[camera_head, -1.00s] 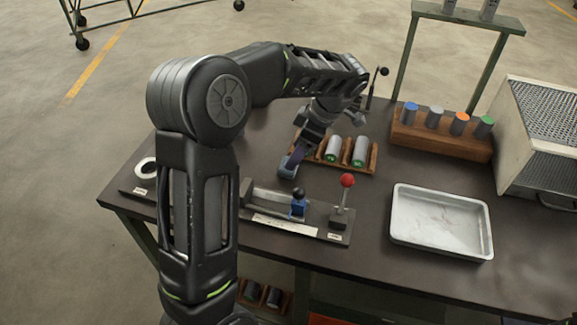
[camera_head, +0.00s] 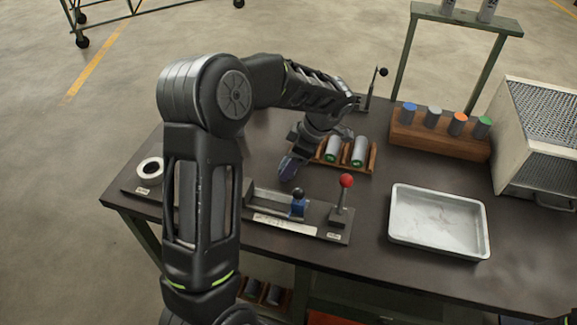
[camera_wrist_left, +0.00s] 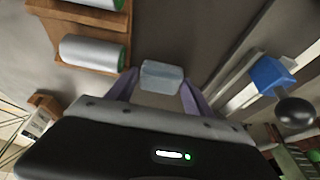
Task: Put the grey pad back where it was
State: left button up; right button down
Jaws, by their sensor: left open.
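My left gripper (camera_head: 289,170) is low over the bench, just left of the wooden rack of grey cylinders. In the left wrist view its two purple fingers (camera_wrist_left: 161,90) are apart. A small pale blue-grey block (camera_wrist_left: 161,74), which looks like the grey pad, shows between and just beyond the fingertips. I cannot tell whether the fingers touch it. The head view does not show the pad clearly; the hand hides that spot. My right gripper is not in view.
The wooden rack (camera_head: 348,168) with grey cylinders is right beside the hand. In front are a slide fixture with a blue block (camera_head: 298,206) and a red-knob lever (camera_head: 345,183). A white tray (camera_head: 391,236) stands to the right. A white ring (camera_head: 141,172) lies at left.

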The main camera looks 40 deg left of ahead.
pick_arm(q)
jog(key=shift+c, duration=0.3)
jog(key=c, duration=1)
notch_tip(320, 180, up, 10)
jog(key=shift+r+b, duration=0.1)
jog(key=shift+b, duration=0.4)
jog(key=shift+c, duration=0.2)
